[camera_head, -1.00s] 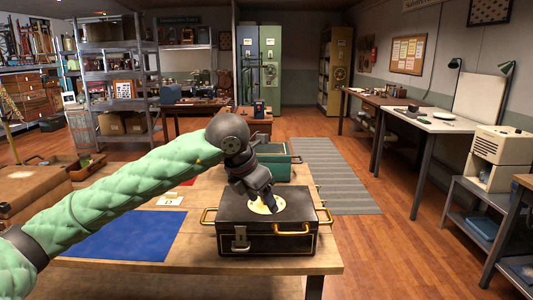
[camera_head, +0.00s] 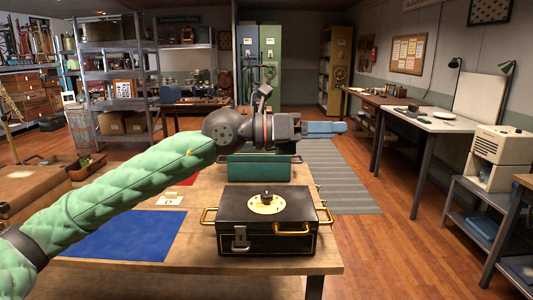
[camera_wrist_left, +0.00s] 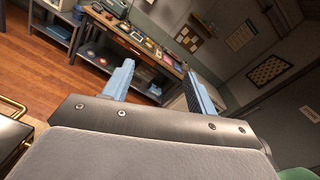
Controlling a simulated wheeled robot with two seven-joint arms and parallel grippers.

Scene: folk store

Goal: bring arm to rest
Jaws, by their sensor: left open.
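My left gripper (camera_head: 325,128) is raised above the wooden table (camera_head: 200,207) and points to the right in the head view. Its blue fingers also show in the left wrist view (camera_wrist_left: 160,85), spread apart with nothing between them. A black case (camera_head: 266,239) with brass handles and a round brass plate (camera_head: 267,203) on its lid stands below on the table, apart from the gripper. Part of the case shows at the left edge of the left wrist view (camera_wrist_left: 12,142). My right gripper is not in view.
A blue mat (camera_head: 125,236) lies on the table at left. A striped rug (camera_head: 345,180) and open wood floor lie to the right. A white-topped desk (camera_head: 430,121) stands further right.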

